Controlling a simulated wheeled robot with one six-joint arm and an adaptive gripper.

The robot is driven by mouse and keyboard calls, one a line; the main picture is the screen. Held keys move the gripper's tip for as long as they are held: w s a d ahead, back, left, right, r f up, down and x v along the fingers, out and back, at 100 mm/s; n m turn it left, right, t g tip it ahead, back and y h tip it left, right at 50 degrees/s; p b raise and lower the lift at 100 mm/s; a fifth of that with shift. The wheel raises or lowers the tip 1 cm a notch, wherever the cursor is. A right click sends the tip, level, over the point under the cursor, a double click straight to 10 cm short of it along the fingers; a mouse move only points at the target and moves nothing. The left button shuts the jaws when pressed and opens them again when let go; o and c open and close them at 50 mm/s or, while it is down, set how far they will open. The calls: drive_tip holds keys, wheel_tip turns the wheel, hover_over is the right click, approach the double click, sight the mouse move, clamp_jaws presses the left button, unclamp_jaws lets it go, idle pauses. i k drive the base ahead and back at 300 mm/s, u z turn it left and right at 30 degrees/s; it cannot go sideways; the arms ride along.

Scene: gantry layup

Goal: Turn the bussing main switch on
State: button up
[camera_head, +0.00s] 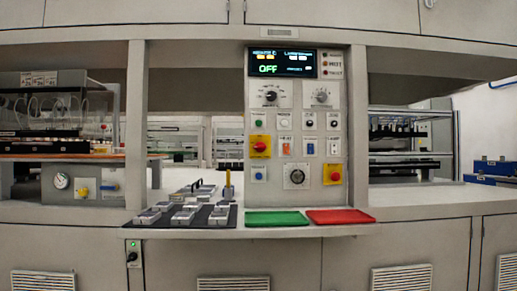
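A grey control panel (317,114) stands at the centre, with a dark display (282,62) on top that reads OFF in green. A small black switch box (133,253) with a lit green lamp is on the lower left front. Labels are too small to tell which is the bussing main switch. My gripper is not in view.
A green tray (277,218) and a red tray (341,216) lie on the ledge below the panel. A dark mat (218,223) with several metal blocks lies left of them. Posts and an overhead cabinet (380,15) frame the bench. Vented cabinets close the front below.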

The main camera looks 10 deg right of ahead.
sight(260, 146)
drive_tip(key=k, duration=0.6)
drive_tip(key=z, duration=0.85)
drive_tip(key=i, duration=1.15)
drive_tip(key=u, duration=0.4)
